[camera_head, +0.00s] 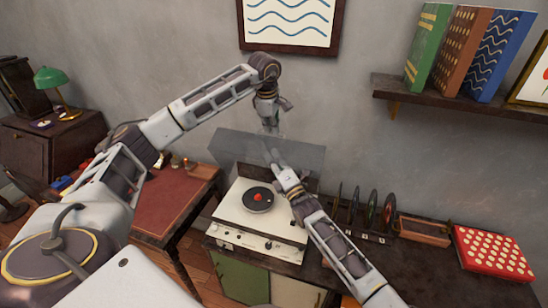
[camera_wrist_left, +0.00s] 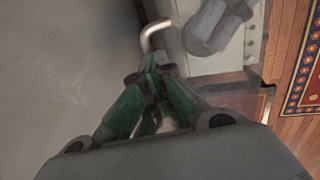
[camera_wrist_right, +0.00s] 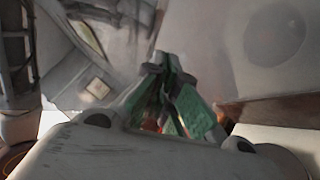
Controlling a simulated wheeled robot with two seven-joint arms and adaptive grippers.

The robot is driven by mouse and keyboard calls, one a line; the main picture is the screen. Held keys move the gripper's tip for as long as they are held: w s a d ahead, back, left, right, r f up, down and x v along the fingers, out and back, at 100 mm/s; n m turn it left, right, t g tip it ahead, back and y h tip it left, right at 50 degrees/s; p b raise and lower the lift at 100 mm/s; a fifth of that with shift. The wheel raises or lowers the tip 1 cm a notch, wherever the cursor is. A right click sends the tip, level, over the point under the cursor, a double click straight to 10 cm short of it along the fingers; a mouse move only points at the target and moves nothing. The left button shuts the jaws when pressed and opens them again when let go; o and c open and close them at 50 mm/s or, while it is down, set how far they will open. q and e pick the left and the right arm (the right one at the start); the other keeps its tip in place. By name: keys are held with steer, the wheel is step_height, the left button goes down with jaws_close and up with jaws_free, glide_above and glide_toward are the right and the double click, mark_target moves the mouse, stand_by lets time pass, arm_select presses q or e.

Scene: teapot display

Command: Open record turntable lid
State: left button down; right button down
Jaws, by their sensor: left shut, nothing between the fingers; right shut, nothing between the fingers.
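The white record turntable (camera_head: 232,215) stands on the dark cabinet with a black record with a red centre (camera_head: 258,198) on its platter. Its clear grey lid (camera_head: 228,150) is raised and stands steeply behind the platter. My left gripper (camera_head: 270,128) is shut and empty at the lid's upper edge, pointing down; its fingers also show in the left wrist view (camera_wrist_left: 155,62). My right gripper (camera_head: 275,155) is shut and empty in front of the lid, above the turntable; its fingers show in the right wrist view (camera_wrist_right: 160,65). Whether either gripper touches the lid is unclear.
Several upright records (camera_head: 372,208) stand in a rack right of the turntable, beside a wooden tray (camera_head: 424,230) and a red dotted box (camera_head: 493,253). A shelf with books (camera_head: 450,112) hangs above right. A red-topped desk (camera_head: 165,203) stands left.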

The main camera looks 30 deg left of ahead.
arm_select(q)
steer(key=shift+s+d+f, duration=0.1)
steer(key=shift+s+f, duration=0.1)
steer(key=shift+f, duration=0.35)
steer(key=shift+s+d+f, duration=0.1)
steer(key=shift+s+f, duration=0.1)
steer(key=shift+f, duration=0.3)
steer(key=shift+w+a+f, duration=0.2)
steer(key=shift+w+a, duration=0.1)
steer(key=shift+w, duration=0.1)
steer(key=shift+s+r, duration=0.1)
steer(key=c, duration=1.8)
jaws_free()
steer(key=shift+c, duration=0.2)
